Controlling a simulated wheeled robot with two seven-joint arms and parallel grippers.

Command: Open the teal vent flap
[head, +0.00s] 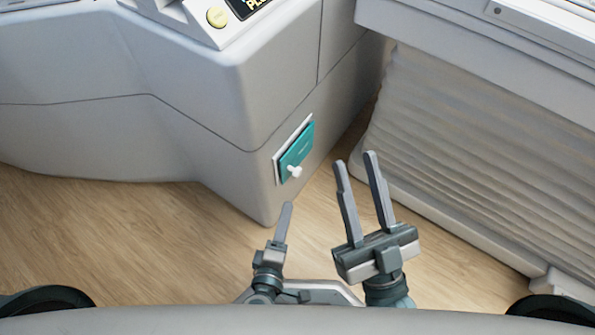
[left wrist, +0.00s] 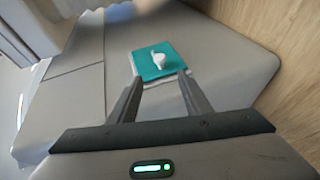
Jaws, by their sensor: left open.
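The teal vent flap (head: 295,154) sits in a white frame (head: 277,172) low on the side of the grey machine housing. It lies close against the frame; I cannot tell whether there is a small gap. A white knob (head: 294,172) sticks out near its lower edge. My left gripper (head: 287,206) is below the flap in the head view, seen edge-on and apart from it. In the left wrist view, the flap (left wrist: 148,68) and knob (left wrist: 159,61) show just beyond the open, empty fingers (left wrist: 156,77). My right gripper (head: 355,158) is open and empty, right of the flap.
A pleated grey cover (head: 450,130) stands on the right, near my right gripper. Wooden floor (head: 120,225) lies clear at the lower left.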

